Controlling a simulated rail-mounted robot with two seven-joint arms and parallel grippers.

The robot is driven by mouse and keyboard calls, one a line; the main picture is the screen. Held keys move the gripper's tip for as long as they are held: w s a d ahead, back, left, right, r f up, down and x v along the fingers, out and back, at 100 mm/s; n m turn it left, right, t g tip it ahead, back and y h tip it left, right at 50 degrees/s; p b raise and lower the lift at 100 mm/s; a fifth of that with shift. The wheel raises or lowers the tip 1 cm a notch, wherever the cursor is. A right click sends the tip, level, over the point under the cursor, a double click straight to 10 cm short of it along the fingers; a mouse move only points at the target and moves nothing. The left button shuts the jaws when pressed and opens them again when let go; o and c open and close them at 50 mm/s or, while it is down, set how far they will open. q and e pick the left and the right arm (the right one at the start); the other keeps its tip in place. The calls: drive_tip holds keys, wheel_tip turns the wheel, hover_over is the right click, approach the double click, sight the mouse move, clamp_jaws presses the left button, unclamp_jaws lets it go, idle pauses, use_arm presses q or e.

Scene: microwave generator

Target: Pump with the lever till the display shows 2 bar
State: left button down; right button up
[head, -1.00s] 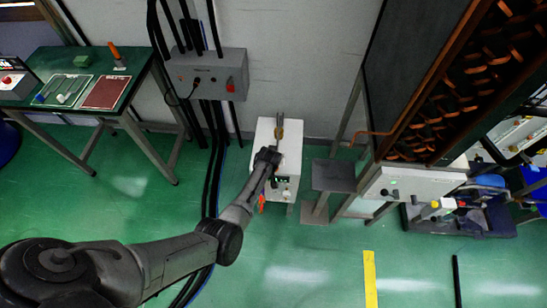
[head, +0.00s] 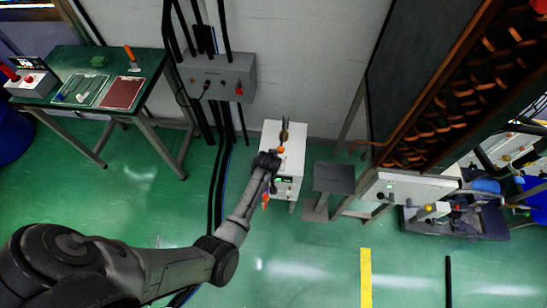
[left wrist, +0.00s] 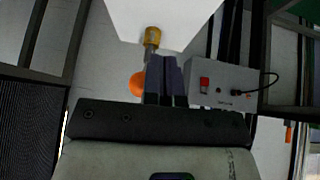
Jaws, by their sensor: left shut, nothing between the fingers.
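The white pump box (head: 293,150) stands on the floor by the wall, and its top also shows in the left wrist view (left wrist: 180,15). A small dark display (head: 284,180) is on its front, with its digits too small to read. An orange ball (head: 281,150), which looks like the lever's knob, is by a brass fitting (head: 284,136) on top. My left gripper (head: 273,155) is shut and empty close beside the ball. In the left wrist view the shut fingers (left wrist: 164,78) partly cover the ball (left wrist: 137,85); contact cannot be told. My right gripper is not in view.
A grey control box (head: 219,77) hangs on the wall, with cables beneath. A small dark stand (head: 333,178) is just right of the pump box, beside a large cabinet (head: 415,90). A green table (head: 62,58) stands at left. Open green floor lies in front.

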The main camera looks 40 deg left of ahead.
use_arm(q)
drive_tip(key=shift+s+r, duration=0.25)
drive_tip(key=shift+r, duration=1)
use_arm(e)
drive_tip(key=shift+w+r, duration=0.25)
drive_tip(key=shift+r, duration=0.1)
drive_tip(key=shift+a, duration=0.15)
